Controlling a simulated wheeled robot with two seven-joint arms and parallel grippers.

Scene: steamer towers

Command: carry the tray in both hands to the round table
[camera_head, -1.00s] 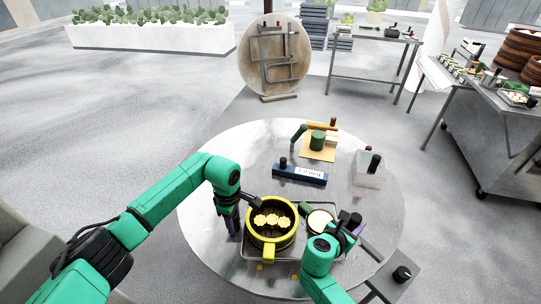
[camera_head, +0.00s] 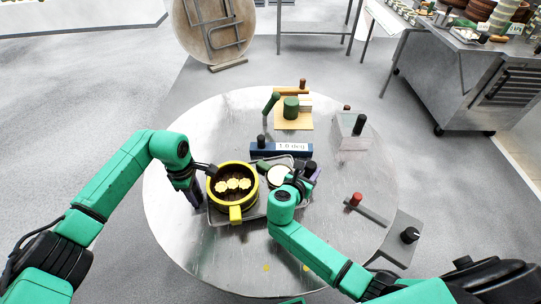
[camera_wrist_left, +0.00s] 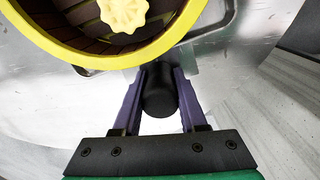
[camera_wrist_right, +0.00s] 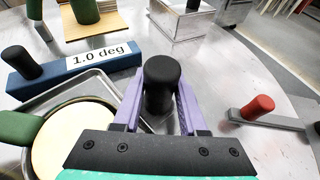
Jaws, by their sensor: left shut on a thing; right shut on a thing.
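The grey metal tray (camera_head: 262,208) is over the round grey table (camera_head: 210,255), on its near-left part; I cannot tell whether it touches the top. It carries a yellow-rimmed round steamer (camera_head: 236,212) with pale flower-shaped pieces (camera_head: 233,185) inside and a round pale-topped item (camera_head: 279,177). My left gripper (camera_head: 194,186) is shut on a black upright knob (camera_wrist_left: 160,90) at the tray's left end. My right gripper (camera_head: 304,178) is shut on another black knob (camera_wrist_right: 160,85) at the right end. The arms partly hide both ends.
A blue block marked "1.0 deg" (camera_head: 292,147) lies just beyond the tray. A red-knobbed bar (camera_head: 370,212) is at the right. The table's near-left top is clear.

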